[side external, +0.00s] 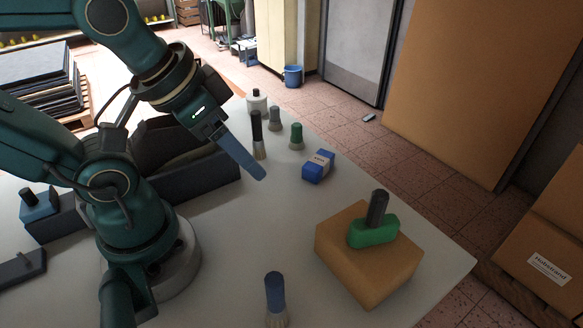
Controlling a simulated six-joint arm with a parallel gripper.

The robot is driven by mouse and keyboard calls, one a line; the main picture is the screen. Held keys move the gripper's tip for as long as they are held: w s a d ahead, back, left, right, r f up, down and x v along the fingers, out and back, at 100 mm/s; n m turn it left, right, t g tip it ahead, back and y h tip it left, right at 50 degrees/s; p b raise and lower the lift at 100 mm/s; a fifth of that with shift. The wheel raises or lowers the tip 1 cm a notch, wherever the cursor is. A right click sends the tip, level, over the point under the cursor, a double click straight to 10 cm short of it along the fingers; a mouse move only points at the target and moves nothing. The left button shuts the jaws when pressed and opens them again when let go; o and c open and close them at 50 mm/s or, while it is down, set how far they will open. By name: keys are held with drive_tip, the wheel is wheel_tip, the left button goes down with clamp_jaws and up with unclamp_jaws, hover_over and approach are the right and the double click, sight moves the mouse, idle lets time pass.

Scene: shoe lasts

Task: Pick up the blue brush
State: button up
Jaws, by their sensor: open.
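The blue brush (275,292) stands upright on the white table near the front edge of the picture, with its blue handle up and pale bristles down. The bottom of its bristles is near the picture's lower edge. My gripper (260,175) hangs in the air above the table, further back than the brush and clear of it. It is open, seen nearly edge-on, so one blue-grey finger hides most of the other. Nothing shows between the fingers.
A tan block (345,262) carries a green brush-like piece (373,234) with a dark handle, right of the blue brush. A blue box (318,168), black-handled brush (257,128), green brush (296,134), grey-green brush (275,117) and white bottle (257,101) stand further back. Table around the blue brush is clear.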

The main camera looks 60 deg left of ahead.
drive_tip(key=r, duration=0.1)
wheel_tip(320, 180, up, 4)
drive_tip(key=m+g, duration=0.4)
drive_tip(key=g, duration=0.1)
hover_over(275, 295)
drive_tip(key=a, duration=0.2)
drive_tip(key=shift+g, duration=0.3)
drive_tip(key=f, duration=0.6)
drive_tip(key=d+f, duration=0.1)
drive_tip(key=f, duration=0.3)
drive_tip(key=shift+w, duration=0.15)
drive_tip(key=shift+f, duration=2.9)
clamp_jaws()
